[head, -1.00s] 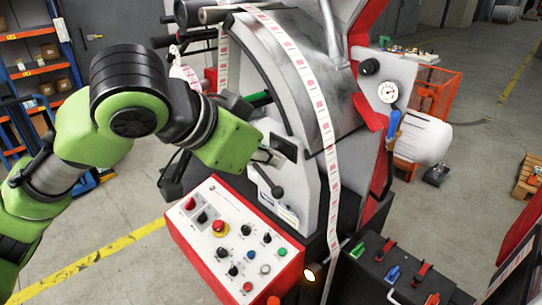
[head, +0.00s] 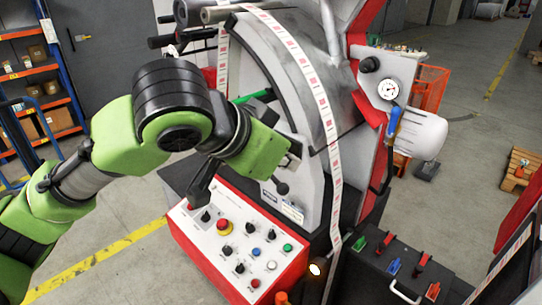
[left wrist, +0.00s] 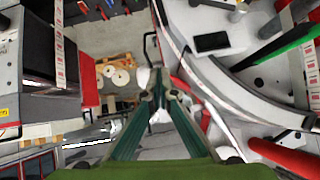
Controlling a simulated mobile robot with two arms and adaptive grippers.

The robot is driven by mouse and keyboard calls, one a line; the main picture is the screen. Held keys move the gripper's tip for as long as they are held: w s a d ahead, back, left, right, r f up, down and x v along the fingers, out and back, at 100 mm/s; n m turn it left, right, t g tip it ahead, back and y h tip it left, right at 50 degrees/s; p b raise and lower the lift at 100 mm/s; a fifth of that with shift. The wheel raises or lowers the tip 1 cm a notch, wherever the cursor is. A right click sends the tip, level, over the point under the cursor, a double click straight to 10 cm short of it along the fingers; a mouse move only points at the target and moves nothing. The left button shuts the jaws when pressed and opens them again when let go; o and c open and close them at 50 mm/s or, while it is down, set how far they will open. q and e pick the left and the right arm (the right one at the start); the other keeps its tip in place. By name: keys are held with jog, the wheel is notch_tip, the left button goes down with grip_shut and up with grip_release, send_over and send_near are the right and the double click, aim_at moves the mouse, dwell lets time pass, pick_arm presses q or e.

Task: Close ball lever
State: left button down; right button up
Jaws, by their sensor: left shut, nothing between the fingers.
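The ball lever (head: 282,188) has a small black ball knob and sits low on the white front plate of the label rewinder, just above the control box. My left gripper (head: 291,160) is in front of that plate, just above the knob in the head picture, and partly hides the lever's upper part. Whether it touches the lever cannot be told. In the left wrist view the green fingers of my left gripper (left wrist: 160,92) come together with nothing held. I cannot make out the ball lever there. My right gripper is not in view.
A red and white control box (head: 236,245) with several buttons and knobs is below the gripper. A label strip (head: 333,150) runs down the machine to the right. A black box with coloured switches (head: 395,268) stands at lower right.

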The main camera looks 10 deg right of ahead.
pick_arm(q)
jog(key=v, duration=1.1)
jog(key=w+a+f+n+h, duration=0.1)
jog(key=w+f+n, duration=0.25)
jog(key=f, duration=1.05)
jog(key=s+a+f+n+y, duration=0.15)
jog(key=a+f, duration=0.25)
jog(key=f, duration=0.5)
jog(key=a+f+n+y, duration=0.15)
jog(key=a+f, duration=0.25)
jog(key=f, duration=0.5)
jog(key=s+a+f+n+g+y, duration=0.3)
jog(key=s+a+f+y, duration=0.2)
jog(key=s+a+f, duration=1.2)
jog(key=s+d+f+g+b, duration=0.1)
jog(key=s+f+b, duration=0.1)
jog(key=f, duration=1.4)
jog(key=s+d+f+b, duration=0.1)
jog(key=s+f+b, duration=0.1)
jog(key=f, duration=1.4)
jog(key=s+a+f+g+b, duration=0.1)
jog(key=s+a+f+b, duration=0.2)
jog(key=s+f, duration=1.3)
jog(key=shift+a+f+g, duration=0.2)
jog(key=shift+f+g, duration=0.1)
jog(key=shift+f, duration=0.45)
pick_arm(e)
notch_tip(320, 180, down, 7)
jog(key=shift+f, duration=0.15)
